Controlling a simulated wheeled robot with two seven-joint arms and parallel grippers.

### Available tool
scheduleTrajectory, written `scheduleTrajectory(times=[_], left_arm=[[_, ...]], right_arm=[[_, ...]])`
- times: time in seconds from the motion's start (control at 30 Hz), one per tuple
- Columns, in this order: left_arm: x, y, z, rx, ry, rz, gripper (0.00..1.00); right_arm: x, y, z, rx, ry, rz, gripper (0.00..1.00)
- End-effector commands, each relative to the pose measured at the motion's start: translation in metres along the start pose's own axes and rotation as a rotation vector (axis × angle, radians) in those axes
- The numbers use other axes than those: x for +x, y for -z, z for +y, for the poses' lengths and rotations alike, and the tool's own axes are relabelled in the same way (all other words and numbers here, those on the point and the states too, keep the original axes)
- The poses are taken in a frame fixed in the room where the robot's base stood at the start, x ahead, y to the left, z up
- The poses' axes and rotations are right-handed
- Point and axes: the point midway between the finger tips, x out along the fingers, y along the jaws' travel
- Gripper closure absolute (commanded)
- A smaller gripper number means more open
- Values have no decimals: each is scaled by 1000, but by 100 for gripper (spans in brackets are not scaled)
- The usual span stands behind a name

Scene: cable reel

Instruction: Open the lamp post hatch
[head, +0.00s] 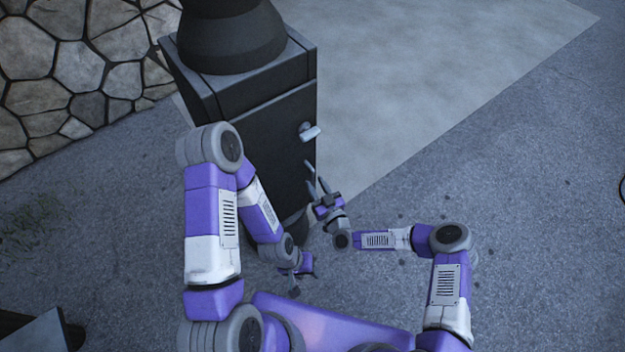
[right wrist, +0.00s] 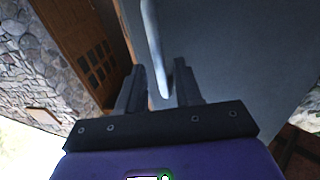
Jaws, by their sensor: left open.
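The lamp post (head: 232,45) has a dark, box-shaped base at the upper middle of the head view. Its hatch (head: 265,138) is the dark front panel and looks closed. A pale handle (head: 311,132) sticks out near the hatch's right edge. My right gripper (head: 315,174) is open just below the handle, its fingers pointing up towards it. In the right wrist view the handle (right wrist: 152,45) is a long pale bar, its lower end showing between the two spread fingers (right wrist: 160,85). My left gripper (head: 301,268) is open, low by the foot of the post, partly hidden by my arm.
A stone wall (head: 70,75) stands behind the post at the left. Paler paving (head: 430,75) lies to the right of the post, with open grey ground (head: 540,220) beyond. A dark object (head: 35,330) shows at the lower left corner.

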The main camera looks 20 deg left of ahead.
Motion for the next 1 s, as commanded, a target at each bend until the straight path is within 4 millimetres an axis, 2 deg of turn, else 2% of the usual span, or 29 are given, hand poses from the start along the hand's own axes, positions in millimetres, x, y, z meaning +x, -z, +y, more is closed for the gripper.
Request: scheduleTrajectory(times=[0.1,0.23,0.57,0.8,1.0], left_arm=[[6,0,-2,0,0,0,57],[9,0,-4,0,0,0,57],[9,0,-4,0,0,0,57],[9,0,-4,0,0,0,57],[9,0,-4,0,0,0,57]], right_arm=[[18,-2,-1,2,0,0,65],[30,-2,-1,2,2,-1,65],[34,0,-1,3,2,-3,65],[34,0,-1,3,2,-3,100],[34,-1,-1,3,2,-3,100]])
